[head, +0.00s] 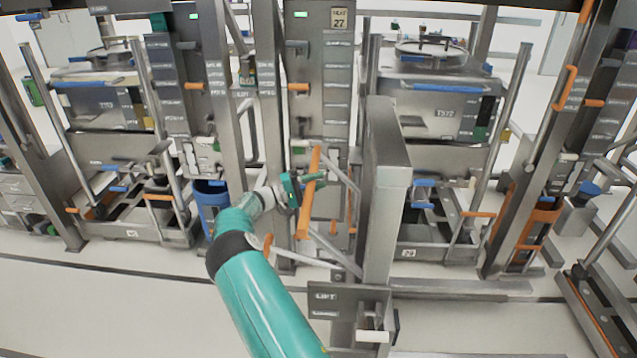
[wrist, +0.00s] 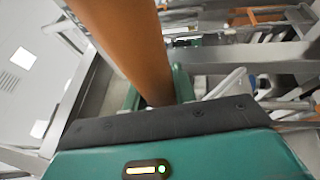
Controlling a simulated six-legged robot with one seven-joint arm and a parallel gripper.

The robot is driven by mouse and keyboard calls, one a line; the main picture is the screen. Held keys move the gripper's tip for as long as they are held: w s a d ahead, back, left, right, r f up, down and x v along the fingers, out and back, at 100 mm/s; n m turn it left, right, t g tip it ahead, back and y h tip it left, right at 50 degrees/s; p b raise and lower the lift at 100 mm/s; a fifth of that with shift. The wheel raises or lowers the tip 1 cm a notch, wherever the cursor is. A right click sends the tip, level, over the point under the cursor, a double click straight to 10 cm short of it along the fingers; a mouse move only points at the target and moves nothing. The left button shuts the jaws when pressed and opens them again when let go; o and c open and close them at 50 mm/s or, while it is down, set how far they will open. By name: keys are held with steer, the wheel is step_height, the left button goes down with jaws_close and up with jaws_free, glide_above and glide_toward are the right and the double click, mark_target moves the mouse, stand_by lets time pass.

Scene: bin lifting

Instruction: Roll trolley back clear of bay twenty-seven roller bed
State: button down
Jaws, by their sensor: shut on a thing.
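My gripper (head: 303,188) is shut around an orange bar (head: 303,224) in the middle of the head view. The bar stands nearly upright and leans a little. In the wrist view the same bar (wrist: 130,45) runs up from between the green fingers of my gripper (wrist: 155,95). The bar sits beside a thick grey post (head: 392,150) with a "LIFT" plate (head: 328,297) low down; I cannot tell whether these belong to the trolley. A "27" sign (head: 339,18) tops the dark column behind. The roller bed of that bay is not clearly made out.
A steel bin marked T572 (head: 445,113) stands at right behind the post, above a low frame marked 29 (head: 408,253). Another bin (head: 105,105) stands at left. A blue cylinder (head: 211,203) is left of my gripper. Pale floor (head: 110,300) is clear at front left.

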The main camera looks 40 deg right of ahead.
steer(key=shift+s+d+r, duration=0.25)
steer(key=shift+r, duration=0.05)
steer(key=c, duration=1.2)
jaws_free()
steer(key=shift+a, duration=0.15)
steer(key=shift+o, duration=0.4)
steer(key=shift+w+f, duration=0.1)
steer(key=shift+f, duration=0.05)
steer(key=v, duration=1.3)
steer(key=shift+w+a+f, duration=0.2)
steer(key=shift+a, duration=0.1)
